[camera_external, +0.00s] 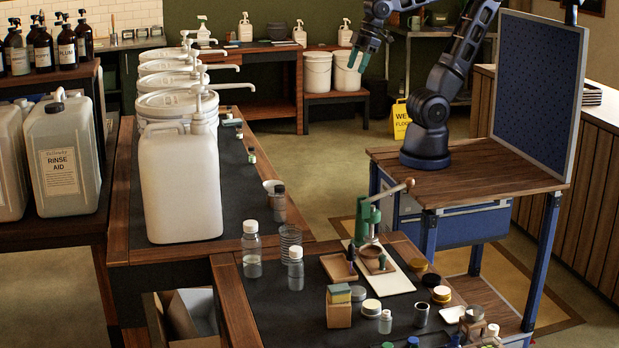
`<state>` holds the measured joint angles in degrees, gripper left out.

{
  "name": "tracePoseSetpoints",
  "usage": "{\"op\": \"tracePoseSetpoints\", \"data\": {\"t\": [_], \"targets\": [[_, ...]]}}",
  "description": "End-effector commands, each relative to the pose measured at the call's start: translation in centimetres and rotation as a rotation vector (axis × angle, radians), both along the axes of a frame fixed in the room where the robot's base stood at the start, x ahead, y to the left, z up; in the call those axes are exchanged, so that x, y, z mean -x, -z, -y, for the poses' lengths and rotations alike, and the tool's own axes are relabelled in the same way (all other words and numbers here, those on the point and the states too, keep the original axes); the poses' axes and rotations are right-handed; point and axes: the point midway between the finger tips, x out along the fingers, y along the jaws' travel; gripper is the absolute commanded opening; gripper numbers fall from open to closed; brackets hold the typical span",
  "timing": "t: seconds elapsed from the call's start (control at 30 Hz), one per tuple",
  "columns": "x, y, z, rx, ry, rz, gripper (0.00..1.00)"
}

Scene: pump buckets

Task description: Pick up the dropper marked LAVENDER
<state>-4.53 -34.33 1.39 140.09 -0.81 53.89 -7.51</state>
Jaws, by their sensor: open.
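My gripper (358,62) is at the top centre, high above the floor, with its teal fingers apart and nothing visible between them. It is far from the small bottles on the front table. I cannot read the word LAVENDER anywhere, so I cannot tell which item is that dropper. Small containers crowd the front right of the dark-topped table, among them a small clear bottle with a pale cap (385,321) and a dark-filled cup (421,314). Several more small items at the bottom edge are partly cut off by the frame.
A green hand press (365,222) stands on a white board. Two clear bottles, one left (251,250) and one right (296,268), stand left of it. A big white jug (180,188) and pump buckets (177,105) line the long counter. An upright dark panel (541,95) stands beside my arm.

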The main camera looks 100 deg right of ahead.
Motion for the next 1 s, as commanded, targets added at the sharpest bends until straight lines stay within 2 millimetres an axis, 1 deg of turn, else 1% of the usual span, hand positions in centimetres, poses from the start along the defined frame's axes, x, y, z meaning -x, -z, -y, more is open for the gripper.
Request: {"op": "tracePoseSetpoints", "data": {"t": [0.03, 0.1, 0.27, 0.47, 0.6, 0.77, 0.97, 1.0], "targets": [[-1.3, 0.0, -0.9, 0.015, -0.049, -0.014, 0.52], [-3.0, -0.1, -2.0, 0.037, -0.118, -0.027, 0.52], [-6.6, 0.1, -5.0, 0.083, -0.274, -0.054, 0.52], [-10.9, 1.0, -9.6, 0.136, -0.472, -0.083, 0.52], [-13.6, 2.2, -13.1, 0.169, -0.611, -0.105, 0.52], [-16.3, 4.1, -17.7, 0.205, -0.773, -0.128, 0.52], [-19.1, 7.1, -23.8, 0.243, -0.974, -0.152, 0.52], [-19.5, 7.8, -25.1, 0.251, -1.015, -0.158, 0.52]]}}
